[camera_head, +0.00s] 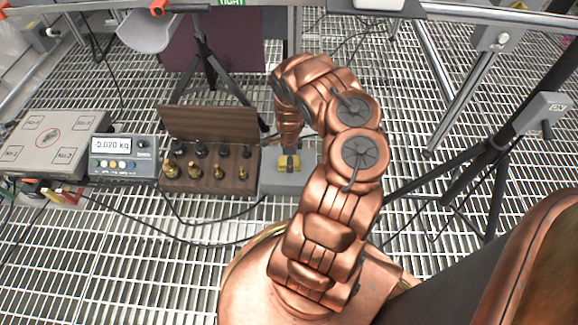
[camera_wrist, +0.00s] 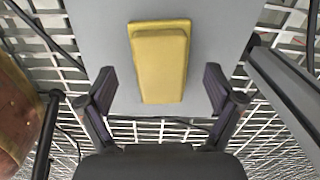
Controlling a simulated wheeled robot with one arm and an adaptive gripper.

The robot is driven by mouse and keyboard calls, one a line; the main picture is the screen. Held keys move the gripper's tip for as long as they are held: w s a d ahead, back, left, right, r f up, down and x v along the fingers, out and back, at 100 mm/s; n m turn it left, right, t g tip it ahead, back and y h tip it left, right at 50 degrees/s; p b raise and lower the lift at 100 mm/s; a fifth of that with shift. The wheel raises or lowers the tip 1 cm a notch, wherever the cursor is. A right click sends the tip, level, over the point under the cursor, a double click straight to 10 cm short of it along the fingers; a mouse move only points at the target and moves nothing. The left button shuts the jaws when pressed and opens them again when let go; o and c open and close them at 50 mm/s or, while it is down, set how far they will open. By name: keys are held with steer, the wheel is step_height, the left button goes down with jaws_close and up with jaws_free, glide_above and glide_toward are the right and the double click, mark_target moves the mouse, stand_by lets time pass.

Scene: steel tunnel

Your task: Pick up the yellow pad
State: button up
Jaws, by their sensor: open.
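The yellow pad (camera_wrist: 162,65) lies on a flat grey block (camera_wrist: 110,30) in the wrist view. It is a rectangular piece with a raised, narrower top part. In the head view the yellow pad (camera_head: 290,164) shows small on the grey block (camera_head: 277,184), just right of the wooden case. My gripper (camera_wrist: 160,88) is open and empty. Its two dark fingers stand apart on the left and right of the pad's lower half, with gaps on both sides. In the head view my arm comes down over the block, and the fingers are hard to make out.
A wooden case (camera_head: 210,182) with several brass and dark weights stands left of the grey block, its lid (camera_head: 205,122) raised. A scale display (camera_head: 122,157) and a grey platform (camera_head: 55,140) are farther left. Black tripods (camera_head: 490,150) stand behind and at right. Cables cross the grated floor.

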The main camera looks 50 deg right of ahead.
steer(key=shift+f, duration=0.55)
steer(key=c, duration=1.2)
